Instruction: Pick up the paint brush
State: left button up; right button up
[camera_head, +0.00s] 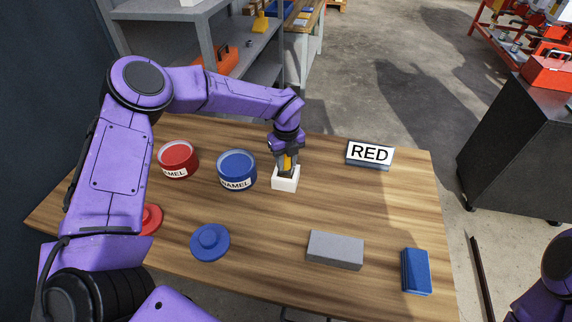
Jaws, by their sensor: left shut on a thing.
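My left gripper (286,172) reaches down over the wooden table and is shut just above a small white block-like holder (285,184). A yellow-orange strip, which I take to be the paint brush (288,161), shows between its fingers. The rest of the brush is hidden by the gripper and the holder, and I cannot tell whether it is clear of the holder. My right gripper is out of view; only part of my right arm shows at the lower right corner.
Open red (178,160) and blue (237,171) enamel cans stand left of the holder. A red lid (151,219) and a blue lid (210,242) lie in front. A RED sign (369,154), grey block (335,250) and blue block (416,271) are to the right. The table's middle (330,210) is clear.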

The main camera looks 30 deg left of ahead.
pick_arm(q)
notch_tip(320, 180, up, 3)
jog(key=shift+w+r+p, duration=0.1)
jog(key=shift+p, duration=0.9)
jog(key=d+r+p, duration=0.1)
jog(key=r, duration=0.1)
jog(key=d+r, duration=0.2)
jog(key=d+r+p, duration=0.1)
jog(key=d+r, duration=0.1)
jog(key=shift+s+d+r+p, duration=0.15)
jog(key=shift+s+r+p, duration=0.15)
jog(key=shift+r+p, duration=0.1)
grip_shut()
jog(key=d+r, duration=0.3)
jog(key=d, duration=0.5)
jog(key=shift+s+d+b, duration=0.35)
jog(key=shift+s+d, duration=0.05)
jog(key=shift+s, duration=0.05)
